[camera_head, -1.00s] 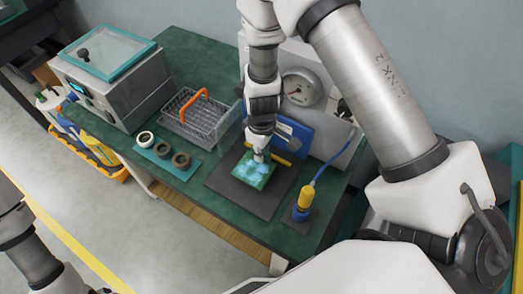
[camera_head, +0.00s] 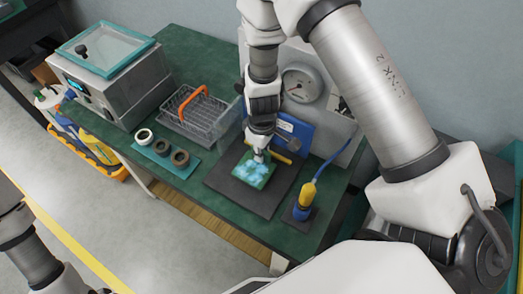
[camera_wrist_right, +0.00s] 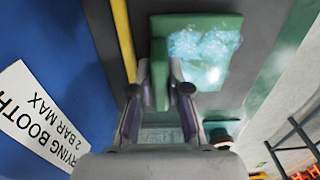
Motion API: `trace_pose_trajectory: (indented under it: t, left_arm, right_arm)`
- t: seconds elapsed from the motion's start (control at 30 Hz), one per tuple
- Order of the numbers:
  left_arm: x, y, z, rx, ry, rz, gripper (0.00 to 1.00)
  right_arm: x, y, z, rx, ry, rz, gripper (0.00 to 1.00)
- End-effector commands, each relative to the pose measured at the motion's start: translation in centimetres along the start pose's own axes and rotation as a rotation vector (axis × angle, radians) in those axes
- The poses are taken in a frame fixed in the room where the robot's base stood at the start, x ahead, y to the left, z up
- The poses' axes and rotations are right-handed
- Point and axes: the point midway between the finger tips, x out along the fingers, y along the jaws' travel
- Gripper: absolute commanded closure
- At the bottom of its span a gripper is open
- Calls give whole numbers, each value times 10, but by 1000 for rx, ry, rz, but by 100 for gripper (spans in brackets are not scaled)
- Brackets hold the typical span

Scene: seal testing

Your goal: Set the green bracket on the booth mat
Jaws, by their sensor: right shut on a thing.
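The green bracket (camera_head: 249,171), with pale blue glossy patches on its top, is over the dark grey booth mat (camera_head: 223,183) in front of the blue booth. My right gripper (camera_head: 259,156) is shut on its upright part. In the right wrist view the two fingers (camera_wrist_right: 160,88) pinch the bracket's upright flange, and its patched plate (camera_wrist_right: 203,50) extends to the right. The bracket looks flat on or very close to the mat; I cannot tell if it touches. My left gripper is out of view; only part of that arm shows at lower left.
A yellow bar (camera_head: 282,159) lies just behind the bracket. A yellow-and-blue tool (camera_head: 304,200) with a blue hose stands to the right. A wire basket (camera_head: 193,113) with an orange handle and several rings on a teal mat (camera_head: 174,166) are to the left.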

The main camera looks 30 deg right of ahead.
Motion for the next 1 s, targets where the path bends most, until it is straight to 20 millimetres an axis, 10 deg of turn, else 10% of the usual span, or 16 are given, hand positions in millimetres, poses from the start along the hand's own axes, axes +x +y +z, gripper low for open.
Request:
trace_pose_trajectory:
  t: [0.33, 0.43, 1.0]
  left_arm:
    - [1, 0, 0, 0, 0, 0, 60]
    - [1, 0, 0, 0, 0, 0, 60]
    - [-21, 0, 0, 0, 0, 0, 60]
  right_arm:
    - [1, 0, 0, 0, 1, 0, 100]
    - [1, 0, 0, 0, 1, 0, 55]
    - [-27, 0, 0, 0, 1, 1, 55]
